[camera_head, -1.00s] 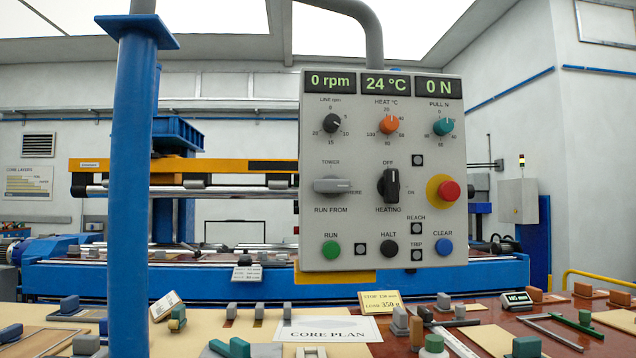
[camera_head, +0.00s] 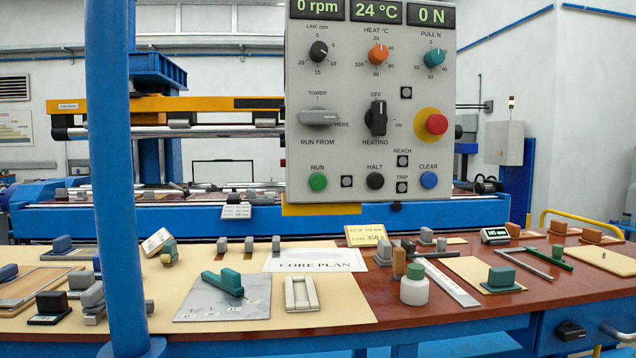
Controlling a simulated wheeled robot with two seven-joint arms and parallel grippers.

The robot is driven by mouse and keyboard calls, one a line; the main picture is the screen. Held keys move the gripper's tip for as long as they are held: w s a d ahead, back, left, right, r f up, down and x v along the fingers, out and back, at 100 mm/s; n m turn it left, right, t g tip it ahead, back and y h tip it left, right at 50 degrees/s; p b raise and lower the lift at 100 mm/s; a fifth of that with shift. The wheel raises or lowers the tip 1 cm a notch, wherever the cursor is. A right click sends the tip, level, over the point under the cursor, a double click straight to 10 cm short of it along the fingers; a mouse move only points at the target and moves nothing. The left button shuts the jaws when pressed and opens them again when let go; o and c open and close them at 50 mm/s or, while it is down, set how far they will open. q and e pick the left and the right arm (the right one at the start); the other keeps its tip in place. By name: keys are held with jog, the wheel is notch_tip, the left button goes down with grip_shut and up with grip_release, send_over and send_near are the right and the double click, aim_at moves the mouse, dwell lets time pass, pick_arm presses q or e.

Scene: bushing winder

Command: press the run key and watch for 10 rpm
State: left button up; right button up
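The grey control panel (camera_head: 345,140) hangs in the upper middle of the head view. Its green RUN key (camera_head: 317,182) is at the lower left, beside a small dark square lamp (camera_head: 347,181). The rpm display (camera_head: 317,8) reads 0 rpm and is partly cut by the top edge. The LINE rpm knob (camera_head: 318,52) is black; its pointer looks turned to the upper right, though the exact setting is too small to tell. The RUN FROM lever (camera_head: 319,117) lies horizontal, toward HERE. Neither of my grippers is in view.
Other displays read 24 °C (camera_head: 377,12) and 0 N (camera_head: 432,14). The HALT key (camera_head: 375,181), CLEAR key (camera_head: 428,180) and red stop button (camera_head: 436,124) share the panel. A blue post (camera_head: 118,200) stands left. The bench (camera_head: 350,300) below holds several small items.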

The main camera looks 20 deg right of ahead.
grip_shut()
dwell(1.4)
